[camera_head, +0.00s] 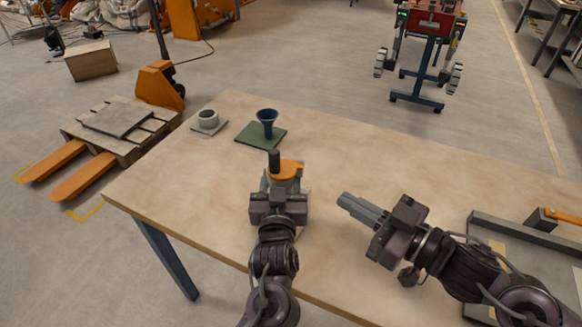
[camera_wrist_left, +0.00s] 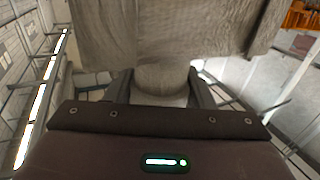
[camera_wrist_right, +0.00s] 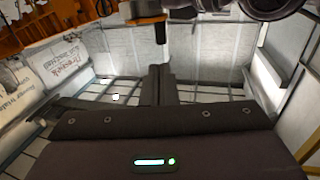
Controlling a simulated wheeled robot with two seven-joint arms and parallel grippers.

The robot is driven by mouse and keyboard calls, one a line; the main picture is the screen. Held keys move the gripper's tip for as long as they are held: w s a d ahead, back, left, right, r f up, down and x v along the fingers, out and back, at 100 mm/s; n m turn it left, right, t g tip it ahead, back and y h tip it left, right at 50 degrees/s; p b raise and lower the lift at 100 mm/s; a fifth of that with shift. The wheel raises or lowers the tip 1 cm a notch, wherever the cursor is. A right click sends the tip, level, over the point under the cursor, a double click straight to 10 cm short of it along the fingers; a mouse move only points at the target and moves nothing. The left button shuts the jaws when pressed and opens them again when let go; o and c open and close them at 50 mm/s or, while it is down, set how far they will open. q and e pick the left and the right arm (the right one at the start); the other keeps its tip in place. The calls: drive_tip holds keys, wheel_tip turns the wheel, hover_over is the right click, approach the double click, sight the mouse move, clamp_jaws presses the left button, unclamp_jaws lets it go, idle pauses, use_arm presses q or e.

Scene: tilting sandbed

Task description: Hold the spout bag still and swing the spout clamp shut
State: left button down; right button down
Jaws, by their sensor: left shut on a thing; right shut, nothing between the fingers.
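The grey spout bag (camera_head: 292,186) stands above the table, mostly hidden behind my left gripper. The left wrist view shows its fabric (camera_wrist_left: 165,30) and a rounded part between the fingers. My left gripper (camera_wrist_left: 162,88) is shut on that part. The orange spout clamp (camera_head: 287,168) sits at the bag's top with a dark upright handle (camera_head: 274,158). The clamp (camera_wrist_right: 145,8) and its handle (camera_wrist_right: 160,32) also show in the right wrist view. I cannot tell whether the clamp is open. My right gripper (camera_head: 345,200) is shut and empty, to the right of the bag and apart from it.
A grey cup (camera_head: 207,116) sits on a plate at the far left. A grey-framed tray (camera_head: 505,230) with an orange-topped item (camera_head: 563,216) is at right. The table between is clear.

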sight(277, 163)
drive_tip(key=x, duration=1.3)
drive_tip(key=shift+w+a, duration=0.15)
drive_tip(key=shift+a, duration=0.1)
drive_tip(key=shift+a, duration=0.1)
drive_tip(key=shift+w+a+m+t+h, duration=0.1)
drive_tip(key=shift+a+m+t+h, duration=0.25)
drive_tip(key=shift+m+t+h, duration=0.45)
drive_tip(key=shift+w+a, duration=0.3)
drive_tip(key=shift+a, duration=0.05)
drive_tip(key=shift+s, duration=0.15)
drive_tip(key=s+a+v, duration=0.1)
drive_tip(key=v, duration=1.2)
drive_tip(key=shift+s, duration=0.55)
